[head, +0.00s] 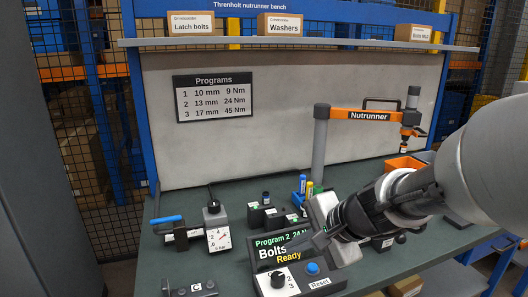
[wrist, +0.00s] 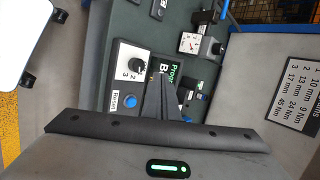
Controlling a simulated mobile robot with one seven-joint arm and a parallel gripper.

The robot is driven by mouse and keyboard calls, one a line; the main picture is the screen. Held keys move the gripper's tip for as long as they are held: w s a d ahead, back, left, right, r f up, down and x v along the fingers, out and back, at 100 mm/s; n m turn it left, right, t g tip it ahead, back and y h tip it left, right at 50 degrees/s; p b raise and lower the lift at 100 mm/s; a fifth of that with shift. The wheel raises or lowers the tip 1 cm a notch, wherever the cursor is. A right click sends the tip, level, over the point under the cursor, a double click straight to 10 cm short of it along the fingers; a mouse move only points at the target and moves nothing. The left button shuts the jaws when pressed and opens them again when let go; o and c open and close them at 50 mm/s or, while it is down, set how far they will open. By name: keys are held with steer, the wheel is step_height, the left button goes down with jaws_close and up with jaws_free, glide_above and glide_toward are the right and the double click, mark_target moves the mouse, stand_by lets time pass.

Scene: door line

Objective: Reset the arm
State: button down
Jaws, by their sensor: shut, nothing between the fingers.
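The control box (head: 330,283) stands at the front of the bench. It carries a blue round button (head: 312,268) beside a "Reset" label, and a dial (head: 277,281) marked with numbers. The button also shows in the wrist view (wrist: 130,101), left of my fingers. Its screen (head: 272,252) reads "Program 2", "Bolts" and "Ready"; my gripper hides part of it. My gripper (head: 312,243) is shut and empty, in front of the screen in the head view; the wrist view shows its fingertips (wrist: 160,76) together. The orange nutrunner arm (head: 352,115) reaches right from a grey post.
A Programs board (head: 213,97) hangs on the back panel. The left of the bench top has bare room.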

steer(key=s+a+r+n+g+h, duration=0.1)
steer(key=s+r+n, duration=0.2)
steer(key=s+n, duration=0.4)
steer(key=s+d+r+n+h, duration=0.3)
steer(key=s+d+n+h, duration=0.15)
steer(key=s+d, duration=0.4)
step_height(320, 180, up, 18)
steer(key=p, duration=1.8)
steer(key=shift+s+a+n, duration=0.25)
steer(key=shift+a+n, duration=0.2)
steer(key=shift+f, duration=0.1)
